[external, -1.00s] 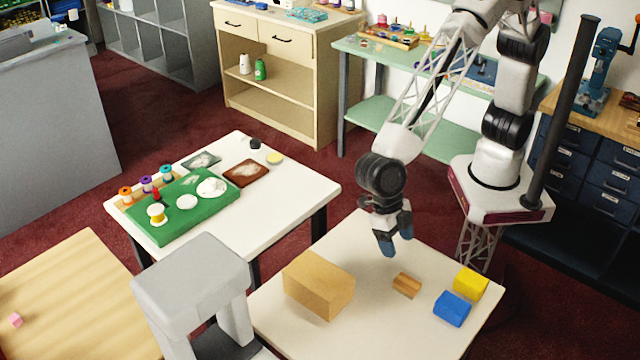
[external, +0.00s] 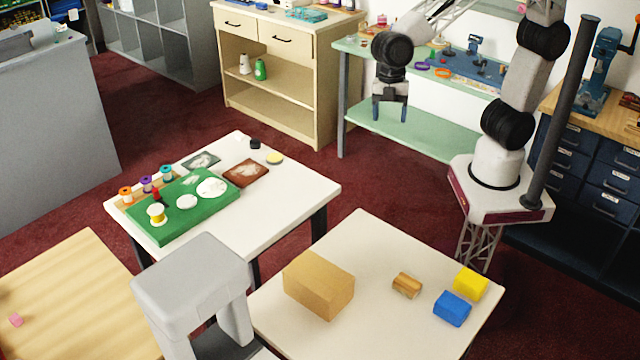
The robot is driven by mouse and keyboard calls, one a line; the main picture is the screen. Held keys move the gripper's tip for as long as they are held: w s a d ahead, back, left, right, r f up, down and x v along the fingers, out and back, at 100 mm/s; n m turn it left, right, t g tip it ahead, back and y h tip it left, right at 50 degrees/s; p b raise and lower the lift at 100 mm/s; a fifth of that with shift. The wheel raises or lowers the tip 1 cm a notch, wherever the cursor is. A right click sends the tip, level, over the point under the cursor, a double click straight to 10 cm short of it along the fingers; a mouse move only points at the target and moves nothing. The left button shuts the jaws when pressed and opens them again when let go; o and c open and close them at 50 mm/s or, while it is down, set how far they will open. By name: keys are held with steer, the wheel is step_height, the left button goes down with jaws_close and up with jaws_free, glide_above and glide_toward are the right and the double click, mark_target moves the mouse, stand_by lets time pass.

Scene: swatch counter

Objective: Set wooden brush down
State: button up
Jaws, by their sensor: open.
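The wooden brush appears to be the small brown block (external: 407,285) with a paler band, lying on the cream-topped table (external: 380,240) in the front right. It is too small to make out bristles. My gripper (external: 390,117) is open and empty, with its fingers pointing down. It is raised high, well above and apart from the brush, and shows in front of the green bench.
On the same table are a large tan box (external: 318,285), a blue block (external: 452,308) and a yellow block (external: 471,283). A white table (external: 290,190) with a green mat (external: 160,232), spools and swatches stands to the left. A grey stool (external: 190,280) is in front.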

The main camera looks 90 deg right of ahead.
steer(key=s+d+r+m+t+h, duration=0.2)
steer(key=s+d+m, duration=1.2)
steer(key=s+d, duration=0.7)
steer(key=d, duration=0.3)
steer(key=shift+d+r+m+t+h, duration=0.3)
steer(key=shift+d+r+h, duration=0.05)
steer(key=shift+d+h, duration=0.05)
